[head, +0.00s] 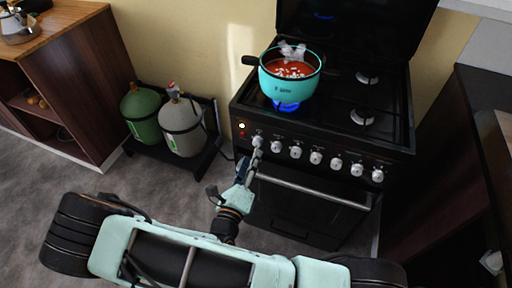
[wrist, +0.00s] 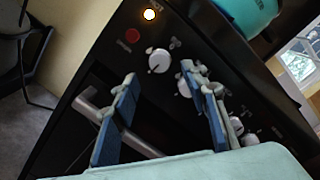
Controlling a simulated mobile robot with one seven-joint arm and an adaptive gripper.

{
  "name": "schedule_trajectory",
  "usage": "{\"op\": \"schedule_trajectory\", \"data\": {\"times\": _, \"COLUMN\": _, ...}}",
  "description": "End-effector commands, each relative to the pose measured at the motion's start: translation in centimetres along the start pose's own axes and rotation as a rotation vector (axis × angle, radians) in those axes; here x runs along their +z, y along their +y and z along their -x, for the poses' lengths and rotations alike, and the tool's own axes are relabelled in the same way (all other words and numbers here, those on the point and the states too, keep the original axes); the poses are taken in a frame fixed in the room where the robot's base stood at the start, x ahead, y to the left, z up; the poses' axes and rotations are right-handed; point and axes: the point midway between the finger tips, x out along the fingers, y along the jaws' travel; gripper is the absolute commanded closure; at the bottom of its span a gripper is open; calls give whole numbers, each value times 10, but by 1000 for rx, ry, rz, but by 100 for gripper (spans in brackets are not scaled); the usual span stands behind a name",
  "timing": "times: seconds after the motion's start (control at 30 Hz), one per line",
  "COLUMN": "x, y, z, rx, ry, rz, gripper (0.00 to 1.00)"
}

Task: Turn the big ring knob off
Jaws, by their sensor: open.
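The black stove (head: 313,205) has a row of several white knobs along its front panel. A blue flame (head: 286,104) burns under the turquoise pot (head: 287,88) on the front-left burner. My gripper (head: 255,155) is at the left end of the knob row, partly covering the leftmost knob (head: 258,141). In the wrist view my gripper (wrist: 160,76) is open, its blue-padded fingers apart with nothing held. One knob (wrist: 158,61) shows just beyond the gap between the fingertips. Another knob (wrist: 184,88) is partly behind the right finger. Which knob is the big ring's I cannot tell.
The oven handle (head: 313,190) runs below the knobs, near my gripper. A lit indicator (wrist: 149,15) and a red button (wrist: 132,36) are left of the knobs. Green (head: 141,115) and grey (head: 183,127) gas cylinders stand left of the stove. Floor in front is clear.

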Motion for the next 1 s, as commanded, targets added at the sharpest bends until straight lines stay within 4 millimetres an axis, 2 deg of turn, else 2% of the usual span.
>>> {"op": "schedule_trajectory", "data": {"times": 0.1, "x": -1, "y": 0, "z": -24, "rx": -3, "ry": 2, "rz": -1, "gripper": 59}}
{"op": "schedule_trajectory", "data": {"times": 0.3, "x": 0, "y": 0, "z": -49, "rx": -1, "ry": 1, "rz": -3, "gripper": 59}}
{"op": "schedule_trajectory", "data": {"times": 0.43, "x": 0, "y": 0, "z": -55, "rx": -1, "ry": 1, "rz": -2, "gripper": 59}}
{"op": "schedule_trajectory", "data": {"times": 0.7, "x": 0, "y": 0, "z": -56, "rx": 0, "ry": 1, "rz": -2, "gripper": 59}}
{"op": "schedule_trajectory", "data": {"times": 1.0, "x": 0, "y": 0, "z": -56, "rx": 0, "ry": 1, "rz": -2, "gripper": 92}}
